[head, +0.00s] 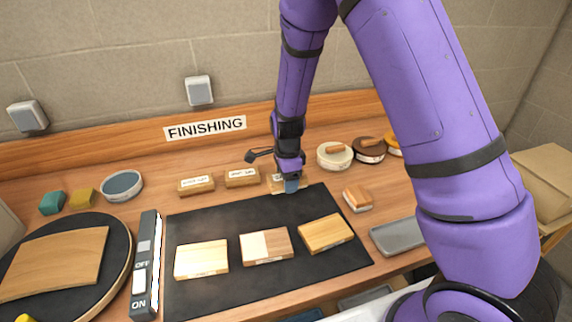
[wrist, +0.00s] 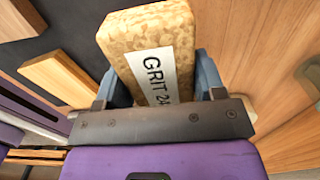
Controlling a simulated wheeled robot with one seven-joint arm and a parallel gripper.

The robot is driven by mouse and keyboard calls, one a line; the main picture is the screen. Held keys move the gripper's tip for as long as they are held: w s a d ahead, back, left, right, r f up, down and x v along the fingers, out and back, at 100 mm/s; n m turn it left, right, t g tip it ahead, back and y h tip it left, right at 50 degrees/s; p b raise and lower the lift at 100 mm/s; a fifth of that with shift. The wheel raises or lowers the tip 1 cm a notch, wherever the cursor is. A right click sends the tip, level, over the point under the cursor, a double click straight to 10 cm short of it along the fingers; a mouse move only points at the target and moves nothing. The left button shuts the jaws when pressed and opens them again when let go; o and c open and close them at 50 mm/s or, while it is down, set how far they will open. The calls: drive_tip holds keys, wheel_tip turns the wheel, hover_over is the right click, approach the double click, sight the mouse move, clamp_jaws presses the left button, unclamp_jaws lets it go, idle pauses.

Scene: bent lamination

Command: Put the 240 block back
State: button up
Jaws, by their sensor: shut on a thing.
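The 240 block (wrist: 150,45) is a tan, speckled block with a white label reading "GRIT 24", the rest hidden by my gripper. My gripper (wrist: 158,85) is shut on it, one blue finger on each side. In the head view my gripper (head: 290,184) is at the back edge of the dark mat, at the right end of a row of labelled blocks. Only a little of the held block (head: 273,179) shows there beside the fingers. I cannot tell whether it touches the table. Two other labelled blocks, the left one (head: 196,185) and the middle one (head: 242,177), lie to its left.
Three wood pieces (head: 201,259) (head: 266,246) (head: 326,234) lie on the dark mat (head: 230,212). An orange-brown block (head: 357,198) and a grey tray (head: 398,236) are to the right. Round tins (head: 334,155) stand behind. A switch bar (head: 145,265) and round turntable (head: 118,262) are left.

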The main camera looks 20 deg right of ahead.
drive_tip(key=w+d, duration=0.1)
drive_tip(key=w, duration=0.3)
drive_tip(key=w+d, duration=0.1)
drive_tip(key=w, duration=0.3)
drive_tip(key=w+d+f, duration=0.1)
drive_tip(key=w, duration=0.3)
drive_tip(key=shift+d+f, duration=0.1)
drive_tip(key=shift+d, duration=0.15)
drive_tip(key=shift+w+f, duration=0.1)
drive_tip(key=shift+f, duration=1.65)
drive_tip(key=shift+f, duration=0.15)
drive_tip(key=o, duration=1.1)
drive_tip(key=shift+c, duration=0.2)
